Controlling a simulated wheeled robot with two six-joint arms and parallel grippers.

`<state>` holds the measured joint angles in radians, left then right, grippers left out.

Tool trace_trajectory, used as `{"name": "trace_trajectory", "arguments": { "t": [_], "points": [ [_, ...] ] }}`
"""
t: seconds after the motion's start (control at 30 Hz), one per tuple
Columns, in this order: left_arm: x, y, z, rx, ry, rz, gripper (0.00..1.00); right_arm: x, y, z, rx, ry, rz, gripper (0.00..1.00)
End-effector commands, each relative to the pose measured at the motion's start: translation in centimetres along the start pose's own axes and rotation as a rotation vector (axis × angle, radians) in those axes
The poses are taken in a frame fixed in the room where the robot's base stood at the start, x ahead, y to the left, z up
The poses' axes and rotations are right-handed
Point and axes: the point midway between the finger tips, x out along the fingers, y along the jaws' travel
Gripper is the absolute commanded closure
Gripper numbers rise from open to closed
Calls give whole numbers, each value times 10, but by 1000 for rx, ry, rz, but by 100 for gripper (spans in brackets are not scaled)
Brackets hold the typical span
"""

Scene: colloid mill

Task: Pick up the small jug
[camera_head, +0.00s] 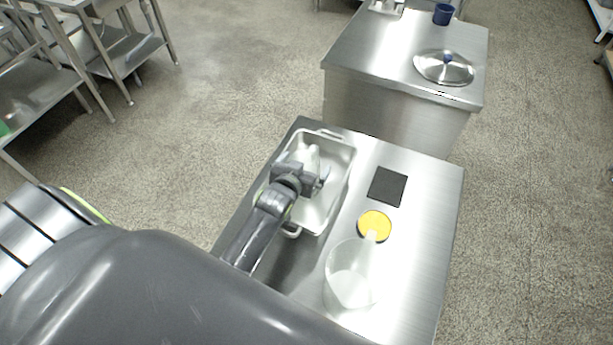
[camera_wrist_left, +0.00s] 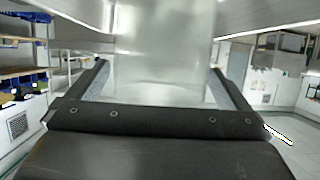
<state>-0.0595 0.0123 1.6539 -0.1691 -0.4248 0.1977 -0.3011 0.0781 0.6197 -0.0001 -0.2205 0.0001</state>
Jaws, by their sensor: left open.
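The small jug (camera_head: 313,154) is pale and translucent and stands in the metal tray (camera_head: 343,160), partly hidden by my left gripper (camera_head: 302,174). The gripper is over the tray, with its fingers apart at the jug. In the left wrist view the jug (camera_wrist_left: 160,60) fills most of the space between the two open fingers, one on each side of it. I cannot tell whether either finger touches it. My right gripper is not in view.
A larger clear jug (camera_head: 350,280), a yellow-topped round item (camera_head: 374,224) and a black square pad (camera_head: 387,187) are on the steel table (camera_head: 432,190) to the right. A second steel table (camera_head: 375,60) beyond holds a lid (camera_head: 443,68) and a blue cup (camera_head: 443,14).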

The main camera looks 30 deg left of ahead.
Motion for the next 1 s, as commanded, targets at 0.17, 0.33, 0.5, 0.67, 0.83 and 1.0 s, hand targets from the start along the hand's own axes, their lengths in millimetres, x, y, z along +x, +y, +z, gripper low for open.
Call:
{"name": "trace_trajectory", "arguments": {
  "t": [0.17, 0.33, 0.5, 0.67, 0.83, 1.0],
  "points": [
    [0, 0, 0, 0, -1, 0, 0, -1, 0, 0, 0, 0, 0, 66],
    [0, 0, 0, 1, -1, 0, 21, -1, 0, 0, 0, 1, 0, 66],
    [0, 0, 0, 1, -1, 0, 43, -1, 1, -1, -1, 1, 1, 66],
    [0, 0, 0, 1, 0, 0, 60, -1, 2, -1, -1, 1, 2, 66],
    [0, 0, -1, 1, 0, 0, 60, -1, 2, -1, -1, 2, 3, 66],
    [-6, 0, -14, 1, 3, -1, 60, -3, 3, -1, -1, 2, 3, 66]
  ]
}}
